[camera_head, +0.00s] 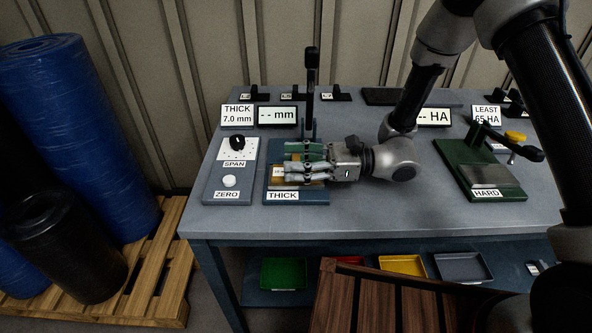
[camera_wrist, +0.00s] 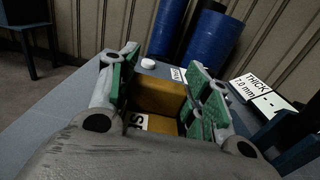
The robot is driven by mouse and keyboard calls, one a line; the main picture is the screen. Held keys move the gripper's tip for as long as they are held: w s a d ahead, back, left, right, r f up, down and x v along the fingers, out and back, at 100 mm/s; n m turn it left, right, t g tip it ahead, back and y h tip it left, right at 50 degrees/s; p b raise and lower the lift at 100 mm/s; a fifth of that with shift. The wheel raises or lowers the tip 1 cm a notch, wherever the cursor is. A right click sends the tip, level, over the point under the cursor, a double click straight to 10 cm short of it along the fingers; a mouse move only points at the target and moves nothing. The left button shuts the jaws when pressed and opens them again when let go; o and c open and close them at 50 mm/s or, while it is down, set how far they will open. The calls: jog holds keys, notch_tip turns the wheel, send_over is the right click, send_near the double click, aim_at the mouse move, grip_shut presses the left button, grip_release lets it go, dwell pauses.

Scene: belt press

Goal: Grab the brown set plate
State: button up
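The brown set plate (camera_head: 279,184) is at the THICK station (camera_head: 283,196) on the bench, with a white label on it. In the wrist view the green-padded fingers (camera_wrist: 163,95) stand apart on either side of the brown plate. I cannot tell whether both pads press on it. Much of the plate is hidden by the fingers in the head view.
A black upright lever (camera_head: 311,75) rises behind my gripper. The SPAN and ZERO panel (camera_head: 229,170) is close on the left. The green HARD station (camera_head: 480,172) is at the right. The bench between the stations is bare. Rolls (camera_head: 65,110) stand on a pallet at left.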

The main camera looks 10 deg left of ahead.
grip_shut()
notch_tip(320, 180, up, 10)
jog(key=shift+r, duration=0.1)
dwell(0.4)
